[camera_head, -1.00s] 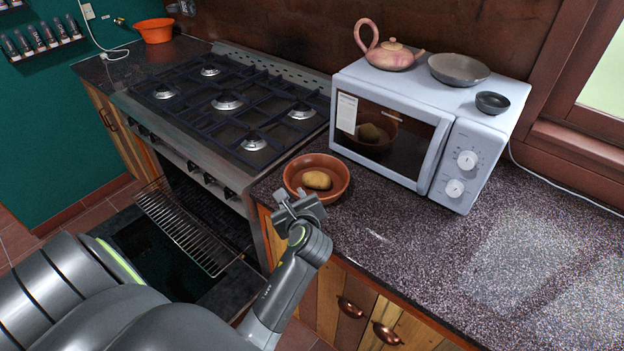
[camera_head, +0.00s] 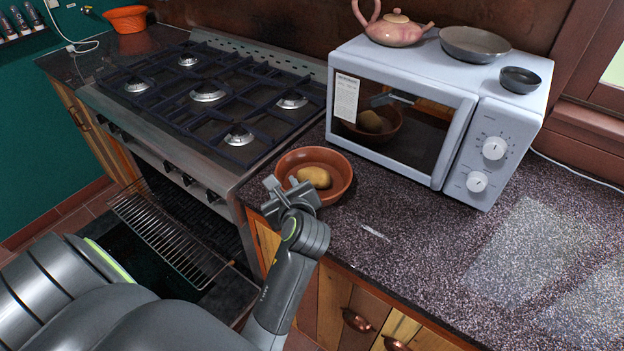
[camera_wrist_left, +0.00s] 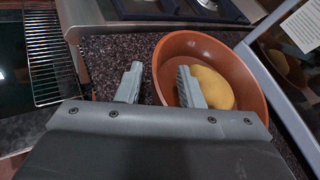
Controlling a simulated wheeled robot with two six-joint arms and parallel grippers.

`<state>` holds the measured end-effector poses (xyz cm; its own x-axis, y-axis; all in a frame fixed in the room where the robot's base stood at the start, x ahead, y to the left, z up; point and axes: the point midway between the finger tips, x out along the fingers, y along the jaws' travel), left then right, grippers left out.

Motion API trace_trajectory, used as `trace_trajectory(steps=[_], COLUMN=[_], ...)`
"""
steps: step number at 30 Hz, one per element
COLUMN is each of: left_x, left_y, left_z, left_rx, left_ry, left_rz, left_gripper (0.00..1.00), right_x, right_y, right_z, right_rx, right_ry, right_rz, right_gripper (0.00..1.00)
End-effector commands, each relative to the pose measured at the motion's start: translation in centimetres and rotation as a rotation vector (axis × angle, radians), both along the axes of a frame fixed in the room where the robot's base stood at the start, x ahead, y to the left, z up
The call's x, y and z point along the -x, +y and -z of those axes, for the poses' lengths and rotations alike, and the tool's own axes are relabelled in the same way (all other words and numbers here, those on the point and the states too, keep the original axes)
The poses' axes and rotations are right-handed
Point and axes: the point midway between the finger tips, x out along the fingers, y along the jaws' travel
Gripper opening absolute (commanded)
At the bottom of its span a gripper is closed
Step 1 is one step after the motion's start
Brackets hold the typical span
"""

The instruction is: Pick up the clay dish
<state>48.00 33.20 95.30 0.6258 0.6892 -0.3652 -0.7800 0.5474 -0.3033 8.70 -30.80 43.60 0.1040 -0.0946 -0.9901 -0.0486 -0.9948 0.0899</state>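The clay dish (camera_head: 340,180) is a round brown-orange bowl on the speckled counter, between the stove and the microwave. A yellowish potato (camera_head: 315,177) lies inside it. My left gripper (camera_head: 287,187) is at the dish's near left rim, open. In the left wrist view the gripper (camera_wrist_left: 158,78) has one finger outside the dish (camera_wrist_left: 248,72) over the counter and the other over its inside, beside the potato (camera_wrist_left: 213,86). The rim lies between the fingers. I cannot tell whether they touch it. My right gripper is not in view.
The white microwave (camera_head: 400,130) stands close behind the dish, with a teapot (camera_head: 396,30), a grey pan (camera_head: 474,45) and a small dark bowl (camera_head: 520,79) on top. The gas stove (camera_head: 215,100) is at the left. Its oven rack (camera_head: 165,235) sticks out below. The counter at right is clear.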

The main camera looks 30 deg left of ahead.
Motion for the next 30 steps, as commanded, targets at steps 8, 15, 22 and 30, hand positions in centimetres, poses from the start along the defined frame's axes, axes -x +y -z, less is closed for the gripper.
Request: trace_trajectory(steps=[8, 15, 22, 30], left_x=[0.2, 0.2, 0.2, 0.3], left_y=[-0.1, -0.1, -0.1, -0.1], left_z=[0.3, 0.3, 0.3, 0.5], left_rx=[0.001, 0.001, 0.001, 0.001], left_ry=[0.0, 0.0, 0.002, 0.006], left_rz=[-0.001, -0.001, -0.002, -0.002], left_gripper=[0.34, 0.22, 0.0, 0.0], right_x=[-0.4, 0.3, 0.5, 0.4], right_y=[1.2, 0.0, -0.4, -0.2], right_z=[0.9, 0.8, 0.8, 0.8], right_rx=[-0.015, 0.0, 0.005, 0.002], right_ry=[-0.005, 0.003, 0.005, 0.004], right_rz=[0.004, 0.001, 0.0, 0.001], right_gripper=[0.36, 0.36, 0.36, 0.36])
